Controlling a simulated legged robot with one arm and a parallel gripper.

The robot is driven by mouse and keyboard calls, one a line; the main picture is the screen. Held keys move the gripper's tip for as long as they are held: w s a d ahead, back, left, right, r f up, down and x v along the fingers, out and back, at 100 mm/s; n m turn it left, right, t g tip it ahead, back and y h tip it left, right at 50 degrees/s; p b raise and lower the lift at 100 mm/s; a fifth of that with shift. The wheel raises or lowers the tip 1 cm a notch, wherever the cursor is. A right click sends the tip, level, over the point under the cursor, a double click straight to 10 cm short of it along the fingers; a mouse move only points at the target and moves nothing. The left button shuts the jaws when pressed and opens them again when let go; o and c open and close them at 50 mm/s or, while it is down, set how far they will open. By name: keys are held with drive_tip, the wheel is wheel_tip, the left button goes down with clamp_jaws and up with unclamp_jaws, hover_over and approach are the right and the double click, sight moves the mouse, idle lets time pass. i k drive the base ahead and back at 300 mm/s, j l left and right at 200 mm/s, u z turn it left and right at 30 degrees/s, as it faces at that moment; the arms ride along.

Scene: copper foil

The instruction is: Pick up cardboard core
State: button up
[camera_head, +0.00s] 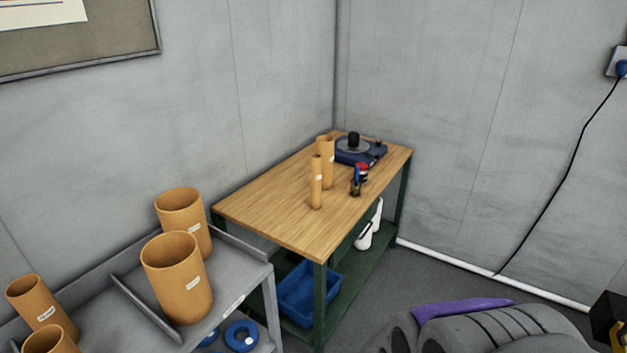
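Several brown cardboard cores of different widths stand upright with white labels. The open tops of the wide ones show.
The wooden table (270,205) also bears a blue device (362,152) and a small red-and-blue tool (359,180). A blue bin (308,290) and white items (369,228) are beneath. The grey cart (240,258) has a divider.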

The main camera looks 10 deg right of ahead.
sight(315, 159)
drive_tip(key=i+l+u, duration=0.1)
drive_tip(key=u, duration=0.3)
drive_tip(key=l+u, duration=0.1)
drive_tip(key=u, duration=0.3)
drive_tip(key=l+u, duration=0.15)
drive_tip(key=u, duration=0.25)
drive_tip(key=i+l+u, duration=0.1)
drive_tip(key=l+u, duration=0.2)
drive_tip(key=l, duration=0.55)
drive_tip(key=l+u, duration=0.35)
drive_tip(key=l, duration=0.45)
drive_tip(key=k+l+u, duration=0.15)
drive_tip(key=l+u, duration=0.15)
drive_tip(key=l, duration=0.5)
drive_tip(key=k+l, duration=0.1)
drive_tip(key=l, duration=0.45)
drive_tip(key=k+l, duration=0.1)
drive_tip(key=l, duration=0.4)
drive_tip(key=k+l, duration=0.1)
drive_tip(key=l, duration=1)
drive_tip(key=k+l, duration=0.15)
drive_tip(key=l, duration=0.4)
drive_tip(key=i+u, duration=0.1)
drive_tip(key=u, duration=0.3)
drive_tip(key=i+l+u, duration=0.1)
drive_tip(key=u, duration=0.3)
drive_tip(key=i+l+u, duration=0.15)
drive_tip(key=u, duration=0.25)
